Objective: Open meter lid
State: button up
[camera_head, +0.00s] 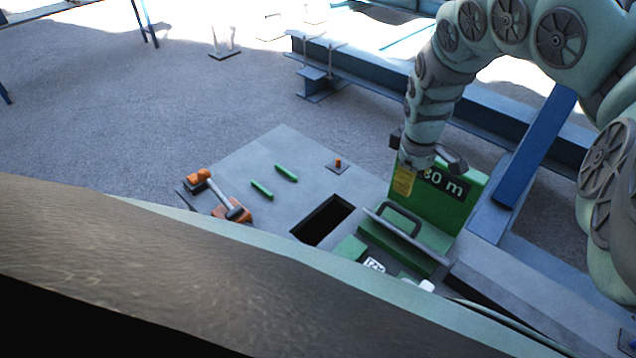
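A green upright panel marked "30 m" (462,200) stands at the right of the grey work surface. In front of it is a tilted grey plate with a dark handle (400,219), over a green housing (402,248); I cannot tell for certain which part is the meter lid. My gripper (428,160) hangs in front of the green panel, above the handle, and hides part of the panel and its marking. A small yellow piece (403,181) shows just below the gripper. The fingers are too small and overlapped to show their opening or any contact.
The grey work surface (270,155) has a dark rectangular opening (322,220), two green bars (285,173), an orange-tipped peg (338,164) and an orange-and-grey tool (218,192). A blue beam (535,150) leans at right. Blue steel beams (370,80) lie behind.

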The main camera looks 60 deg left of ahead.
jog(key=b, duration=0.3)
send_over(404, 211)
jog(key=s, duration=0.1)
notch_tip(404, 211, down, 8)
jog(key=shift+r, duration=0.25)
notch_tip(404, 211, down, 2)
jog(key=shift+w+f, duration=0.1)
jog(key=shift+f, duration=0.15)
jog(key=shift+a+f, duration=0.1)
jog(key=shift+f, duration=0.45)
jog(key=shift+w+f, duration=0.2)
jog(key=shift+f, duration=0.5)
jog(key=shift+o, duration=0.4)
jog(key=shift+w, duration=0.1)
grip_shut()
